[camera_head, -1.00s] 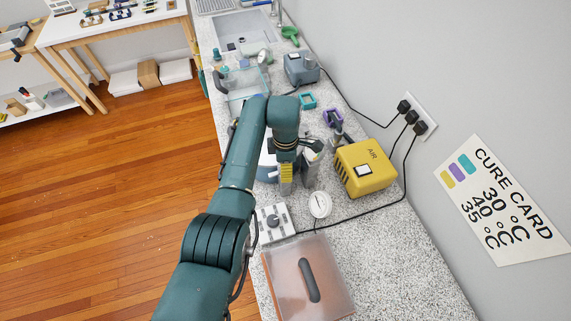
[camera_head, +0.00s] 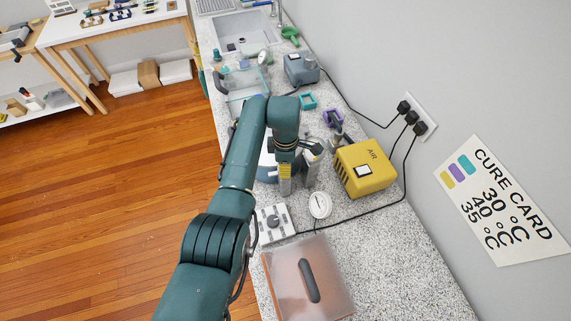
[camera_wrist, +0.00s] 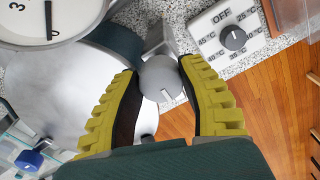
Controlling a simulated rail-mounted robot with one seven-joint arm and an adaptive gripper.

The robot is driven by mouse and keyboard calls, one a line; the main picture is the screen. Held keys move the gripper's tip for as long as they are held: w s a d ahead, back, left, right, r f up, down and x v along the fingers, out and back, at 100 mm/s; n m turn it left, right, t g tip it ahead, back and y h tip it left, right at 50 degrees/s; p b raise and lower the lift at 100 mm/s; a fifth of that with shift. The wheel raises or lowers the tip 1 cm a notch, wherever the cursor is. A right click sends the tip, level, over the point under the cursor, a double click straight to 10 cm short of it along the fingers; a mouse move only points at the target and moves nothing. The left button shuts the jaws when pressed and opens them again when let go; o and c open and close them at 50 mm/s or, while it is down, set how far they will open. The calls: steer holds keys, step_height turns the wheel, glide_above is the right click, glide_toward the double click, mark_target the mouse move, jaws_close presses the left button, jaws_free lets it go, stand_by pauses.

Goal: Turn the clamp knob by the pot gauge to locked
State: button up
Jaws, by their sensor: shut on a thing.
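The clamp knob (camera_wrist: 160,78) is a rounded grey knob with a short raised line on its face, in the middle of the wrist view. My gripper (camera_wrist: 158,85) has its two yellow ribbed fingers shut on it, one on each side. The knob sits at the edge of the silver pot (camera_wrist: 70,90). The pot gauge (camera_wrist: 40,18) is a white dial with a dark needle at the upper left. In the head view, my gripper (camera_head: 285,172) points down beside the pot (camera_head: 266,165), which my arm largely hides. The knob cannot be made out there.
A dial box (camera_head: 273,222) stands nearer along the counter; its OFF label shows in the wrist view (camera_wrist: 230,35). A white round disc (camera_head: 320,205), a yellow AIR box (camera_head: 364,168) and a clear-lidded box (camera_head: 308,280) are close by. Cables cross the counter.

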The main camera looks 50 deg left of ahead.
steer(key=m, duration=0.5)
steer(key=shift+s+f, duration=0.15)
steer(key=shift+f, duration=0.05)
steer(key=m, duration=0.3)
steer(key=shift+m, duration=0.3)
steer(key=m, duration=0.4)
steer(key=shift+s+p, duration=0.1)
steer(key=shift+p, duration=0.2)
steer(key=shift+m, duration=2)
steer(key=o, duration=1.2)
steer(key=shift+r, duration=0.1)
steer(key=shift+r, duration=0.1)
